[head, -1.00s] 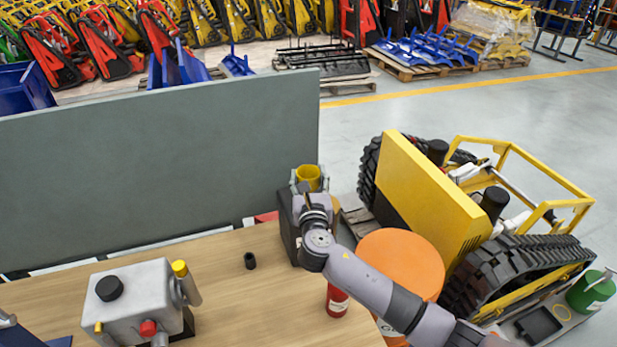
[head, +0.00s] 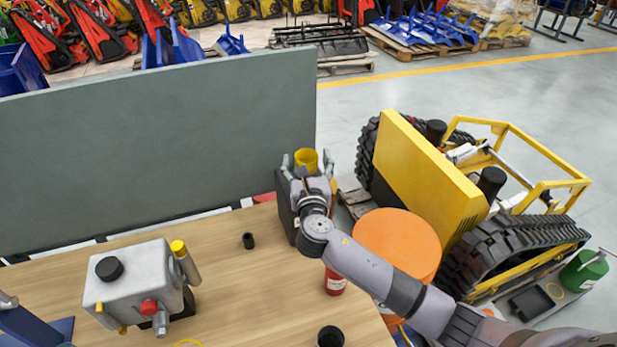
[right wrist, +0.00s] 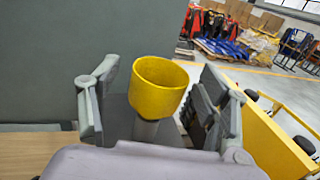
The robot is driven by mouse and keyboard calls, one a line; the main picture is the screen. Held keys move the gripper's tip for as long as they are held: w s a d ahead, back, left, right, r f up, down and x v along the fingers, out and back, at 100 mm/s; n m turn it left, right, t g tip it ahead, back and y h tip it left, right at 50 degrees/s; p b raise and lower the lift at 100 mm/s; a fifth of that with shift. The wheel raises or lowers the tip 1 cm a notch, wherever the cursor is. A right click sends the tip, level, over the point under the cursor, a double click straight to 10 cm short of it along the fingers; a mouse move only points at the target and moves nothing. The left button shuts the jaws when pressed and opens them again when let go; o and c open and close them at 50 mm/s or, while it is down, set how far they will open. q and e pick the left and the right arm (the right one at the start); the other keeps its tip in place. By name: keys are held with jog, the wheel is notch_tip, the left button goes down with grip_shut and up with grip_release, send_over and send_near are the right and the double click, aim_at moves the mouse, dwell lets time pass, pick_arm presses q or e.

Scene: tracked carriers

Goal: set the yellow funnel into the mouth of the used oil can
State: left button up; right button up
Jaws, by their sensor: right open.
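The yellow funnel (head: 306,158) stands upright, wide end up, at the top of a dark can (head: 286,212) at the bench's far right corner. It also shows in the right wrist view (right wrist: 160,90), with a grey stem below it. My right gripper (head: 306,165) is open, with one finger on each side of the funnel and visible gaps to it. The gripper body hides the can's mouth, so I cannot see how deep the funnel sits. My left gripper is not in view.
A grey tank unit (head: 135,285) stands on the bench at left. A small black cap (head: 248,241), a red container (head: 335,282) and a black cup (head: 330,337) are nearby. A grey panel (head: 160,150) rises behind. An orange drum (head: 398,240) and yellow tracked carrier (head: 425,185) stand right.

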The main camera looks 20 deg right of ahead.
jog(key=v, duration=1)
jog(key=shift+s, duration=0.2)
